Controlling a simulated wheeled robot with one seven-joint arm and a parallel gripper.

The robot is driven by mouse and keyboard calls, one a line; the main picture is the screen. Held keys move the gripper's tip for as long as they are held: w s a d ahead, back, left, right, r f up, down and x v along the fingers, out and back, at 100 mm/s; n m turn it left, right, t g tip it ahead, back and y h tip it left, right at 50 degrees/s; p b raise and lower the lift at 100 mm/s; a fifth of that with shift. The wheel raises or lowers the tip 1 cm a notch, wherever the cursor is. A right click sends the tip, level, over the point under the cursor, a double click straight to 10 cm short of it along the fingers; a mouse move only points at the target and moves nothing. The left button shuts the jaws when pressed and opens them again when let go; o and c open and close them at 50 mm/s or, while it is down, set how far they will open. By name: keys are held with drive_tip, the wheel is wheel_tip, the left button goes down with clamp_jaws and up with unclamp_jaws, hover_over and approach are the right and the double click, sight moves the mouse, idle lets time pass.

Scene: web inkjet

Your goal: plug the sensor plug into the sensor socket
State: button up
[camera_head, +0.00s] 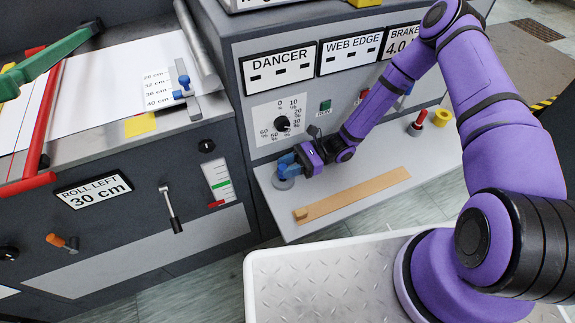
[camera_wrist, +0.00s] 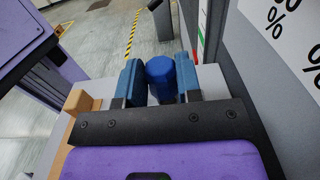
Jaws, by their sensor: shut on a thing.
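My gripper (camera_head: 285,165) is low over the left end of the grey shelf, in front of the cabinet's dial panel. In the wrist view its two blue fingers (camera_wrist: 159,82) are shut on a dark blue cylinder (camera_wrist: 160,72), which I take to be the sensor plug. The fingers hide the plug in the head view. A round grey disc (camera_head: 282,184) lies on the shelf just below the fingers; I cannot tell whether the plug touches it. No sensor socket is clearly recognisable; a small blue part (camera_head: 408,89) shows on the cabinet front, partly behind my arm.
A wooden strip (camera_head: 355,194) with a raised block lies on the shelf (camera_head: 365,211), right of my gripper. A dial knob (camera_head: 283,123) sticks out above my gripper.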

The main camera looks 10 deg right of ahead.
drive_tip(key=shift+f, duration=0.9)
drive_tip(key=o, duration=1)
drive_tip(key=shift+d, duration=0.1)
drive_tip(key=v, duration=1)
drive_tip(key=shift+w+d, duration=0.1)
drive_tip(key=shift+d, duration=0.2)
